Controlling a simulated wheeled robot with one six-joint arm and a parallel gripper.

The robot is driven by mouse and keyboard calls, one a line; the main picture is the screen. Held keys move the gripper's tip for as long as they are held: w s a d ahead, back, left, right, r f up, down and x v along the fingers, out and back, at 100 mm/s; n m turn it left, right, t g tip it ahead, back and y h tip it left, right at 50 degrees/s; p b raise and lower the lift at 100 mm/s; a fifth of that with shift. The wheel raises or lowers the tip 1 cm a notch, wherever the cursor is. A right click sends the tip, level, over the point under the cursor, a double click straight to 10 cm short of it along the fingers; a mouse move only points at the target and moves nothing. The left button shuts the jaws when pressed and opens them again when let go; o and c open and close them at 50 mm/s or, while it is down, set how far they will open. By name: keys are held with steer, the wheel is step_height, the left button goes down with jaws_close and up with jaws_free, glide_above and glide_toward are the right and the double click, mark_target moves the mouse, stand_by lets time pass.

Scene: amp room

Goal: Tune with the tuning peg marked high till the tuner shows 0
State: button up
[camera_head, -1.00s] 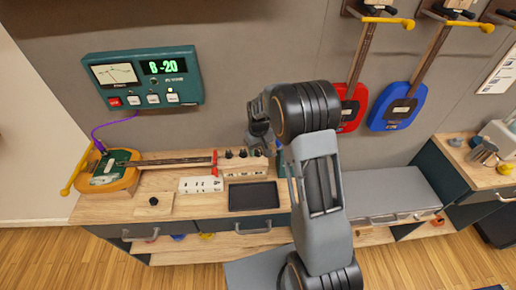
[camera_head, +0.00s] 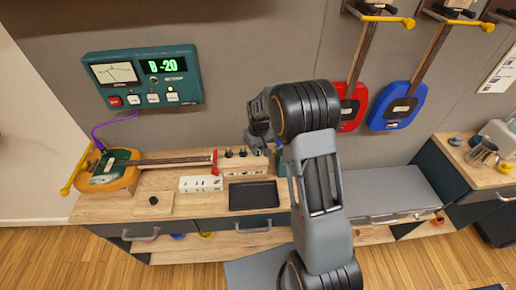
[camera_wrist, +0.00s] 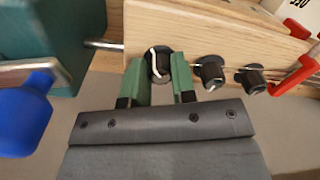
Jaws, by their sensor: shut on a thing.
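The tuner (camera_head: 143,77) is a teal box on the wall. Its green display (camera_head: 163,66) reads -20 after a first character that looks like B or 8. A wooden peg block (camera_head: 245,169) on the bench carries three dark tuning pegs. In the wrist view my gripper (camera_wrist: 160,72) has its green fingers closed on the sides of the leftmost peg (camera_wrist: 158,62), which has a white line on top. The other two pegs (camera_wrist: 210,72) (camera_wrist: 250,78) stand free to its right. I cannot read the peg markings. In the head view my arm partly hides the gripper.
A yellow-and-green guitar (camera_head: 108,171) lies on the bench at left. A dark tray (camera_head: 253,195) and a white switch box (camera_head: 201,184) sit close to the block. In the wrist view a teal box (camera_wrist: 80,35) and a blue knob (camera_wrist: 25,115) are left of my gripper.

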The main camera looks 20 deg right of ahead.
mark_target(259, 149)
steer(key=m+b, duration=0.1)
steer(key=m, duration=0.2)
steer(key=shift+m+b, duration=0.35)
steer(key=shift+m, duration=0.05)
steer(key=shift+m+b, duration=0.55)
steer(key=shift+m, duration=1.25)
steer(key=o, duration=0.9)
steer(key=shift+r, duration=0.15)
step_height(259, 149, up, 14)
steer(key=shift+s+d+f+b, duration=0.1)
steer(key=shift+f+b, duration=0.1)
steer(key=shift+b, duration=0.45)
